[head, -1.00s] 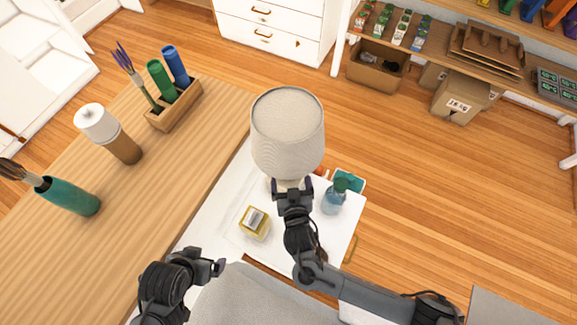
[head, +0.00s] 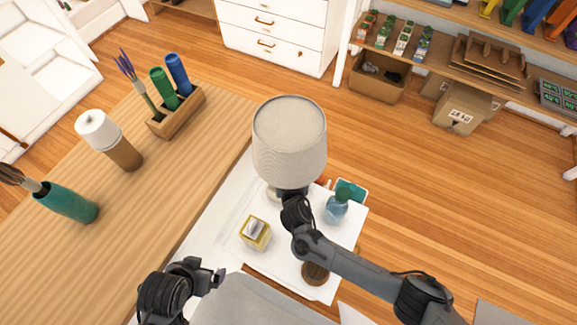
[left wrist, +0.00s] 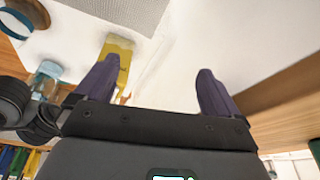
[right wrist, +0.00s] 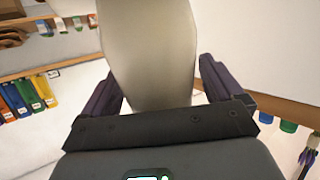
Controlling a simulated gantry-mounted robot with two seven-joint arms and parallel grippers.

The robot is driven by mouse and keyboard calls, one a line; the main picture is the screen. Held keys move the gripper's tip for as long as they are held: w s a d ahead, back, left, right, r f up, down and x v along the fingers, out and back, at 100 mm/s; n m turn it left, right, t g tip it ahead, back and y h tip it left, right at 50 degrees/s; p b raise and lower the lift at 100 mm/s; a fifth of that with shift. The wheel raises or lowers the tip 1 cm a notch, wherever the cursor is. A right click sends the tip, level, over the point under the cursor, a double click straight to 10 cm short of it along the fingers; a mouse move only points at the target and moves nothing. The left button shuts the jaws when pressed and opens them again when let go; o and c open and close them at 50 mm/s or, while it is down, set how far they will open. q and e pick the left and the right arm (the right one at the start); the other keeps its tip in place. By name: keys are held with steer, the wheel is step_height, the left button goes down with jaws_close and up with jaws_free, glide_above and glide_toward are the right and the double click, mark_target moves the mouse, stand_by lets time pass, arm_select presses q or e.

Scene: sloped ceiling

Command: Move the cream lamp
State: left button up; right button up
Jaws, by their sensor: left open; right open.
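The cream lamp (head: 290,140) stands upright on the white surface beside the wooden table in the head view, its pale shade on top and part of its base (head: 273,193) showing. My right gripper (head: 291,192) is at the lamp's lower part, just under the shade, which hides its fingertips. In the right wrist view the lamp (right wrist: 150,50) fills the space between the open fingers (right wrist: 160,88). Whether they touch it cannot be told. My left gripper (head: 220,276) is open and empty at the lower left, apart from the lamp; its fingers (left wrist: 153,82) also show in the left wrist view.
The wooden table (head: 150,205) at left holds a pen box (head: 178,118), a white-topped cylinder (head: 108,138) and a teal vase (head: 66,200).

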steer(key=shift+c, duration=0.2)
jaws_close()
stand_by(0.3)
